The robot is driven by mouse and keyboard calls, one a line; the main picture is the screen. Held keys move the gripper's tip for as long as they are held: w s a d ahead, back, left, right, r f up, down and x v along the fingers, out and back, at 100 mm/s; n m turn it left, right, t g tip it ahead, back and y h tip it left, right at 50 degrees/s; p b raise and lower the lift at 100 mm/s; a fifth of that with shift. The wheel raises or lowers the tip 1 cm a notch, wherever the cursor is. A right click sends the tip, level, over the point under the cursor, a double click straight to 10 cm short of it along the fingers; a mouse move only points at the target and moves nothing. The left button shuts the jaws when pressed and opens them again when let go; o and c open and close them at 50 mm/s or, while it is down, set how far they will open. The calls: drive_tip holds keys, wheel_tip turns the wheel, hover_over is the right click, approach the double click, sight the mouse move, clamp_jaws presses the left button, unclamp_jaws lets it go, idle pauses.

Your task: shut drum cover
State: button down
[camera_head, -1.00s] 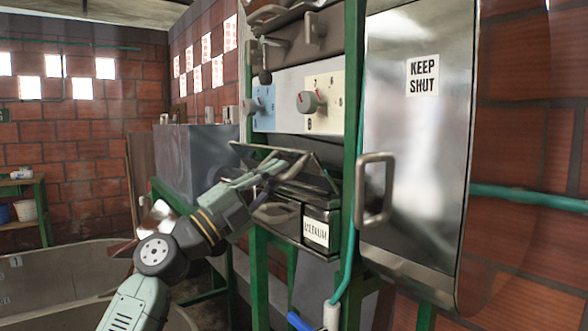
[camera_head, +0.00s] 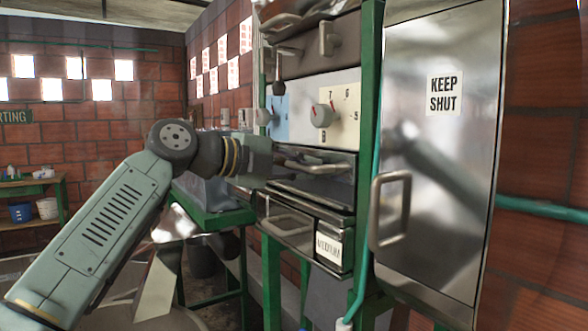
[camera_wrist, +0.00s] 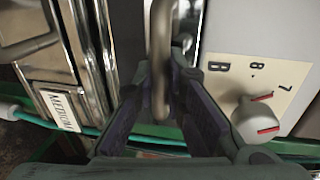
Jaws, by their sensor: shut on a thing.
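The drum cover (camera_head: 338,188) is a metal flap with a bar handle (camera_head: 325,167), below the dial panel and above a drawer. It now stands close to upright against the machine front; I cannot tell whether it is fully flush. My gripper (camera_wrist: 162,112) is shut on this handle. In the wrist view the curved metal handle (camera_wrist: 159,50) runs between the two dark fingers. In the head view my gripper is mostly hidden behind my own wrist at the cover's left.
Below the cover is a drawer labelled MEDIUM (camera_head: 290,226). A red-marked dial (camera_head: 322,116) sits just above. A large metal door marked KEEP SHUT (camera_head: 445,160), with a handle (camera_head: 390,210), stands to the right. Green frame posts (camera_head: 368,100) run beside the machine.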

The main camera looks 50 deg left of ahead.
drive_tip(key=shift+w, duration=0.1)
idle(0.4)
drive_tip(key=c, duration=1.6)
unclamp_jaws()
drive_tip(key=shift+c, duration=0.2)
